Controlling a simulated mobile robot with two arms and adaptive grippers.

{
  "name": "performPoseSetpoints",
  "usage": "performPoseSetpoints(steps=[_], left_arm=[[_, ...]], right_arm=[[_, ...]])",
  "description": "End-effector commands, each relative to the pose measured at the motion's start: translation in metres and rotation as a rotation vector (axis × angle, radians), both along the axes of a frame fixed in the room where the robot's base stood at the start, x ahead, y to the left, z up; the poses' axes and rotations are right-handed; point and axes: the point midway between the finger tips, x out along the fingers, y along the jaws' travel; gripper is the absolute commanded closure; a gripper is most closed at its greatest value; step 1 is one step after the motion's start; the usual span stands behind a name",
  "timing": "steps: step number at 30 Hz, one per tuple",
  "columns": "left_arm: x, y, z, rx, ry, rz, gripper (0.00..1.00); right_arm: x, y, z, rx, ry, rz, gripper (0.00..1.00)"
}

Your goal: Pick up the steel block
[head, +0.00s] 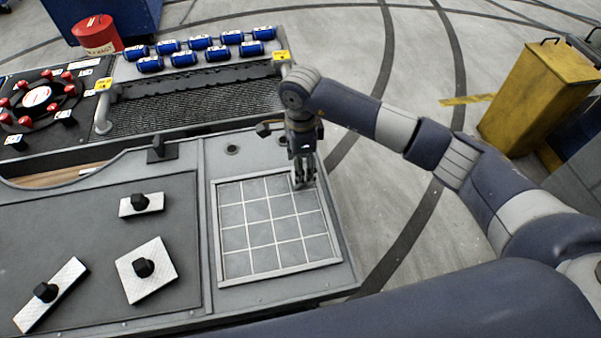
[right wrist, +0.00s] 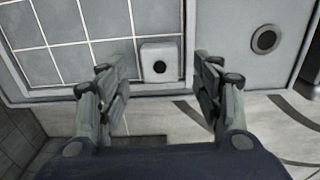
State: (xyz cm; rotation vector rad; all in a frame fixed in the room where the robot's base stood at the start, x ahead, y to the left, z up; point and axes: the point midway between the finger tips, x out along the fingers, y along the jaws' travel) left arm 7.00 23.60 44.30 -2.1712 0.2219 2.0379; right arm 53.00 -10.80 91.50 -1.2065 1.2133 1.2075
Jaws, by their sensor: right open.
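The steel block (right wrist: 160,51) is a small pale square piece with a dark round spot on its face. In the right wrist view it sits at the edge of the white-lined grid (right wrist: 90,55), in a corner cell. In the head view my right gripper (head: 304,183) points down at the grid's far right corner and mostly hides the block there. My left gripper is not in view.
Left of the grid (head: 233,240), a dark panel (head: 90,225) holds several white plates with black knobs. Behind it are a ribbed black tray (head: 190,103), several blue cylinders (head: 200,42) and a red can (head: 97,36). A yellow bin (head: 540,95) stands on the floor at right.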

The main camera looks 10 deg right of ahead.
Motion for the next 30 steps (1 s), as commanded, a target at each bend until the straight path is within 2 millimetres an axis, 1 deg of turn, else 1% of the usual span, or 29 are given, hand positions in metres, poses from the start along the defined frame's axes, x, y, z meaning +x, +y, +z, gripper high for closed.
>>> performPoseSetpoints(steps=[1,3,6,9,14,17,18,20,21,22,30], left_arm=[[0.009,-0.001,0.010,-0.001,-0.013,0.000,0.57],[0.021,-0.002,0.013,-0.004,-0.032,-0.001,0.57],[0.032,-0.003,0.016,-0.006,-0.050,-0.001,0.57],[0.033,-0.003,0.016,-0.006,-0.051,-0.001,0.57],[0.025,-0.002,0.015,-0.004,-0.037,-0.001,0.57],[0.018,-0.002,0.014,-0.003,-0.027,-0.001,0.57],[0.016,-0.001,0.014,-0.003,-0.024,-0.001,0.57],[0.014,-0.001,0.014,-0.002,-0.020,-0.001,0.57],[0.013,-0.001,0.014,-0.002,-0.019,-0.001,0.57],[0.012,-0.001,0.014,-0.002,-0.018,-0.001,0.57],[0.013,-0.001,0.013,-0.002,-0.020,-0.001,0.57]], right_arm=[[-0.001,0.001,-0.004,0.001,0.005,-0.001,0.40],[-0.001,0.001,-0.015,0.001,0.004,-0.001,0.40],[0.000,0.001,-0.025,0.001,0.001,0.000,0.40],[0.001,0.000,-0.030,0.001,-0.001,0.000,0.40],[0.001,0.000,-0.030,0.001,-0.001,0.000,0.40],[0.001,0.000,-0.030,0.001,-0.001,0.000,0.60],[0.001,0.000,-0.030,0.001,-0.001,0.000,0.70],[0.001,0.000,-0.030,0.001,-0.001,0.000,0.83],[0.001,0.000,-0.029,0.001,-0.001,0.000,0.92],[0.001,0.000,-0.029,0.001,-0.001,0.000,0.99],[0.001,0.001,-0.028,0.002,-0.003,0.000,1.00]])
